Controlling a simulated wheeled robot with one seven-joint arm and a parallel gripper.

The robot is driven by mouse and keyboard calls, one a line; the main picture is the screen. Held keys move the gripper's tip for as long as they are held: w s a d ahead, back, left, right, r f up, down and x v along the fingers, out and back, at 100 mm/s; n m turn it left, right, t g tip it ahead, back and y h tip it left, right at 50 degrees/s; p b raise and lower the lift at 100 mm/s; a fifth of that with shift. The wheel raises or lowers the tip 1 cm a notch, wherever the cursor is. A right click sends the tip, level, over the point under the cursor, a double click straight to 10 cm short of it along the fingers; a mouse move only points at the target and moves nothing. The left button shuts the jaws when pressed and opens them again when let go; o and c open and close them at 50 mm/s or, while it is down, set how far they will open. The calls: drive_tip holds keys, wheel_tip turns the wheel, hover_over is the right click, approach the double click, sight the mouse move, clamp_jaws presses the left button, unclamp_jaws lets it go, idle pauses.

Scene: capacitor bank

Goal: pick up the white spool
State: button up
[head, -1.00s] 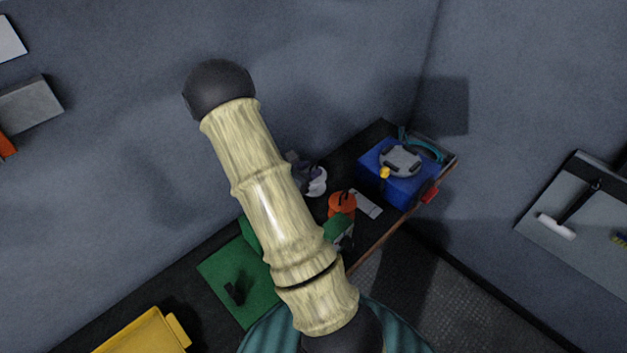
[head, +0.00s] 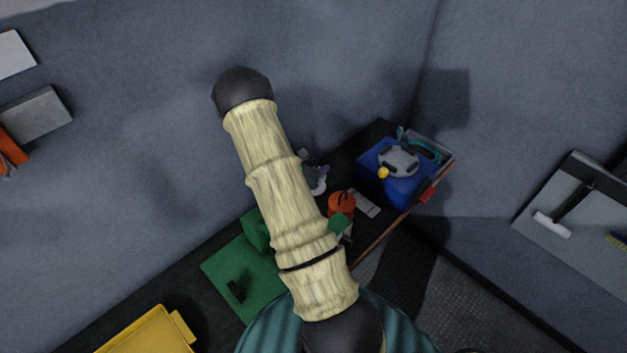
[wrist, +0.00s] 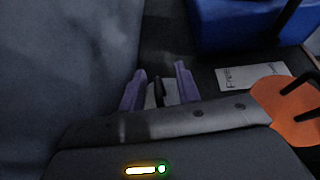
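The white spool is partly hidden in both views. In the head view, a whitish rounded piece (head: 319,186) that looks like it shows just right of my arm on the dark bench. In the wrist view, a pale piece with a dark upright part (wrist: 170,94) shows between the fingers of my gripper (wrist: 159,80). The two purple fingers stand apart, one on each side of it. I cannot see a clear grip on it. My pale, wood-patterned arm covers much of the bench in the head view.
A green piece (head: 238,275) and a yellow tray (head: 150,332) are on the left. A wall rises behind.

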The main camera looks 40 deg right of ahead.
clamp_jaws()
drive_tip(key=shift+r, duration=0.15)
wheel_tip(320, 180, up, 10)
drive_tip(key=shift+f+b, duration=0.15)
drive_tip(key=shift+b, duration=1.1)
